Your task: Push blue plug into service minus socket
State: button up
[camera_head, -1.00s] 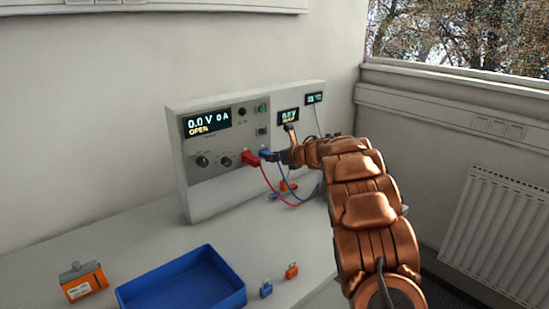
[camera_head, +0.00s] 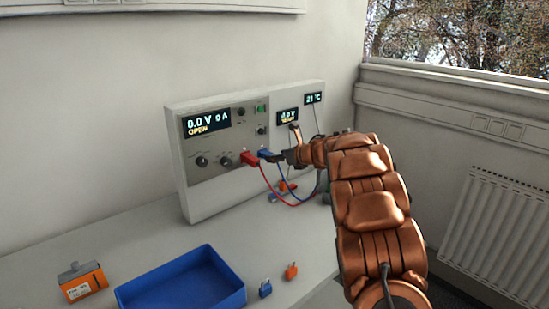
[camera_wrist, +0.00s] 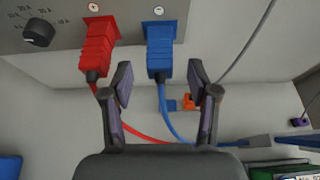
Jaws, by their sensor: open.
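The blue plug (camera_wrist: 160,52) sits at a socket on the cycler panel, with its blue cable hanging down. It also shows in the head view (camera_head: 266,154). The socket behind it is hidden by the plug, so I cannot tell how deep it sits. The red plug (camera_wrist: 97,48) is at the socket to its left, also in the head view (camera_head: 250,158). My gripper (camera_wrist: 161,78) is open, its fingers apart on either side of the blue plug's lower end and cable. In the head view my gripper (camera_head: 279,157) is just right of the plug.
The cycler (camera_head: 205,185) stands against the wall and reads 0.0 V, 0 A, OPEN. A blue tray (camera_head: 182,284), an orange box (camera_head: 82,283), a blue padlock (camera_head: 265,289) and an orange padlock (camera_head: 291,271) are on the bench. More items lie below the cables.

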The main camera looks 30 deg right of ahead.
jog(key=s+d+r+m+h, duration=0.4)
jog(key=s+r+m+h, duration=0.5)
jog(key=s+r+m, duration=0.6)
jog(key=s+a+f+m+g+y, duration=0.2)
jog(key=s+a+f+m+g, duration=0.3)
jog(key=s+a, duration=0.5)
jog(key=s+a+f+m+g+y, duration=0.2)
jog(key=s+a+f+m+g, duration=0.3)
jog(key=s+a+f+m, duration=0.5)
jog(key=s+a+f+m+g+y, duration=0.2)
jog(key=s+a+f+m, duration=0.6)
jog(key=s, duration=1.5)
jog(key=a+g, duration=0.2)
jog(key=shift+s+a+m+g, duration=0.2)
jog(key=shift+m+g, duration=0.1)
jog(key=shift+g, duration=0.1)
